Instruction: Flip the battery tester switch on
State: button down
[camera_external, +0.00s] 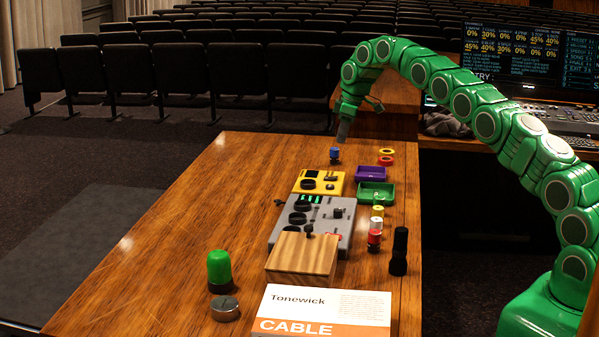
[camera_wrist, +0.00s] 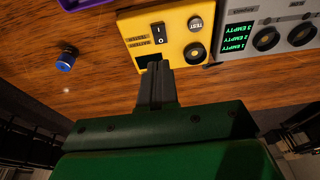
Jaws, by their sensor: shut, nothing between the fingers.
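The battery tester is a yellow box on the wooden desk; it shows in the external view (camera_external: 338,178) and at the top of the wrist view (camera_wrist: 177,40). Its black rocker switch (camera_wrist: 159,33) has white marks; which side is pressed I cannot tell. Beside it are a TEST button (camera_wrist: 195,23), a round black knob (camera_wrist: 196,50) and a dark recess partly hidden by my fingers. My gripper (camera_wrist: 157,66) is shut and empty, its tips in front of the tester's near edge in the wrist view. In the external view my gripper (camera_external: 343,132) hangs beyond the tester, above a blue-topped object.
The blue-topped object (camera_external: 335,153) stands near the tester. A grey device (camera_external: 342,215) adjoins it. Purple (camera_external: 371,174) and green (camera_external: 377,191) trays lie to the right. A wooden block (camera_external: 302,255), green cylinder (camera_external: 219,268) and book (camera_external: 322,309) are nearer.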

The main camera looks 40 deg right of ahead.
send_near(335, 177)
jog(key=x, duration=0.5)
jog(key=shift+w+a+f, duration=0.15)
jog(key=shift+a+f, duration=0.05)
jog(key=shift+a, duration=0.05)
jog(key=shift+d+f, duration=0.1)
jog(key=shift+f, duration=0.5)
jog(key=shift+f, duration=0.1)
jog(key=shift+f, duration=0.2)
jog(key=shift+w+a+r, duration=0.4)
jog(key=shift+a, duration=0.05)
